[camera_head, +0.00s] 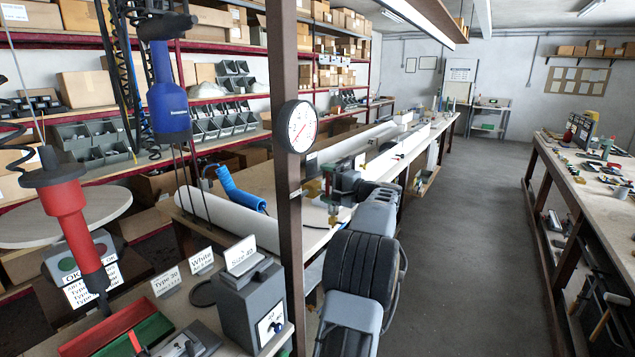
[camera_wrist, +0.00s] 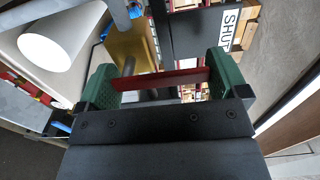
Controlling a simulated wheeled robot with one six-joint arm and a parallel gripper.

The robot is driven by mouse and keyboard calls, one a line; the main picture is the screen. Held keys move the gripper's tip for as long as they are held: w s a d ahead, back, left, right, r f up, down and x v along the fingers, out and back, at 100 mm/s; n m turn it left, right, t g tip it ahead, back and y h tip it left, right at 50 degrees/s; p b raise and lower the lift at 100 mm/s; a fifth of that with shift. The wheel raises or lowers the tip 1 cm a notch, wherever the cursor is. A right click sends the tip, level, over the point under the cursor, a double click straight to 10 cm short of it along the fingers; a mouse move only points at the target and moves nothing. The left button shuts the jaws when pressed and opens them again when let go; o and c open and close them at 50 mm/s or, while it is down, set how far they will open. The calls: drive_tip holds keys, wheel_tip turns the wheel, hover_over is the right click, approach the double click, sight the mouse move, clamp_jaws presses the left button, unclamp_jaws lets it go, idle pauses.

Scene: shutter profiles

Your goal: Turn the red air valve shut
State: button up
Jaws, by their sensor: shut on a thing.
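The red valve handle (camera_wrist: 160,81) is a flat red bar in the wrist view. It spans the gap between the two green finger pads of my gripper (camera_wrist: 157,86), which is shut on it. A brass-coloured part (camera_wrist: 132,50) lies just beyond the handle. A white sign reading "SHUT" (camera_wrist: 230,25) is at the upper right of the wrist view. In the head view my gripper (camera_head: 330,192) is beside the brown post, below the round gauge (camera_head: 298,126).
The brown post (camera_head: 289,210) stands close by my gripper. Behind it is a long bench with a white roll (camera_head: 225,215) and a coiled blue hose (camera_head: 238,187). A grey box (camera_head: 250,305) stands on the near table. The aisle floor (camera_head: 460,230) at right is clear.

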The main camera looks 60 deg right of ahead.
idle(0.4)
drive_tip(key=o, duration=0.9)
drive_tip(key=shift+o, duration=0.2)
drive_tip(key=s+b, duration=0.3)
drive_tip(key=s, duration=1)
drive_tip(key=shift+s+d, duration=0.2)
drive_tip(key=shift+s, duration=0.2)
